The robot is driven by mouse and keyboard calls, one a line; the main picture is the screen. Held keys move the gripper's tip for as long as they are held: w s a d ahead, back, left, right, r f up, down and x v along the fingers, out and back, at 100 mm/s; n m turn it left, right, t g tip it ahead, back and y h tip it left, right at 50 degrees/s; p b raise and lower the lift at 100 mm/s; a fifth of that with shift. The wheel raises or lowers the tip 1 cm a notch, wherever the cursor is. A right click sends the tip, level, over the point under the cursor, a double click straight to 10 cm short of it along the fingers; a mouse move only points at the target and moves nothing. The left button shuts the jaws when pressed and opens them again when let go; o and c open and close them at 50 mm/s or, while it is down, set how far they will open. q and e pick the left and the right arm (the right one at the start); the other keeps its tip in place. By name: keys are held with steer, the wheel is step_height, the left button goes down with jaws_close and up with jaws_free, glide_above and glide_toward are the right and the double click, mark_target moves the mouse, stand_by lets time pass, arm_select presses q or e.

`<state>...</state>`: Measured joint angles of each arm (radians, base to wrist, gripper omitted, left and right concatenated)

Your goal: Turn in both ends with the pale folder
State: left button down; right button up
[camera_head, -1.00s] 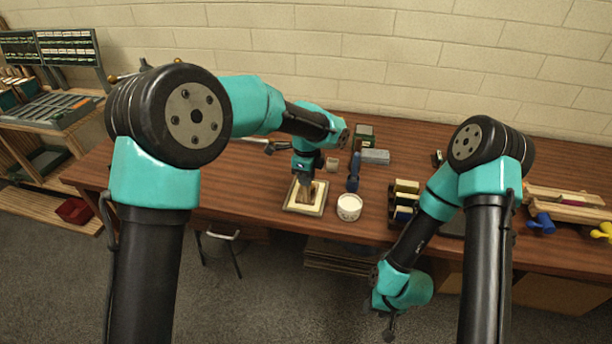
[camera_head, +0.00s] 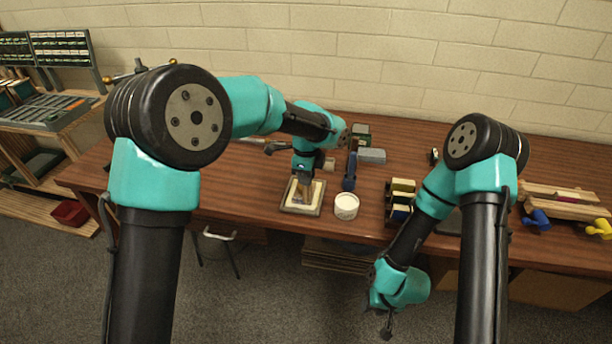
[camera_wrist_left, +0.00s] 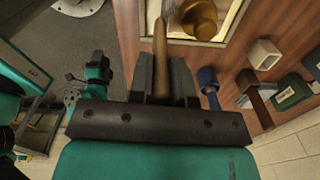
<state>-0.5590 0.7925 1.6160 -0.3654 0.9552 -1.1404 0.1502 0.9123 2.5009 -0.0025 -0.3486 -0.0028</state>
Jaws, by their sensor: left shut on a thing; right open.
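A framed board (camera_head: 288,208) with a pale panel lies near the table's front edge. My left gripper (camera_head: 304,180) is above it, pointing down. In the left wrist view it (camera_wrist_left: 160,80) is shut on a tan, stick-like tool (camera_wrist_left: 160,45), which looks like the pale folder. The tool's far end reaches toward the board's edge; I cannot tell whether it touches. A brass-coloured knobbed piece (camera_wrist_left: 200,18) is over the panel in the wrist view. The ends of the work are largely hidden by the gripper. My right gripper (camera_head: 387,328) is open and empty, low in front of the table.
A white pot (camera_head: 346,206) and a blue-handled tool (camera_head: 350,172) are right of the board. Behind are a small cream block (camera_head: 329,163), a grey block (camera_head: 372,156) and a green box (camera_head: 362,131). A yellow-and-dark rack (camera_head: 402,186) stands further right.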

arm_select(q)
steer(key=shift+s+d, duration=0.1)
steer(key=shift+d, duration=0.25)
steer(key=shift+r, duration=0.1)
steer(key=shift+r, duration=0.3)
steer(key=shift+r, duration=0.1)
stand_by(0.4)
steer(key=shift+r, duration=2.95)
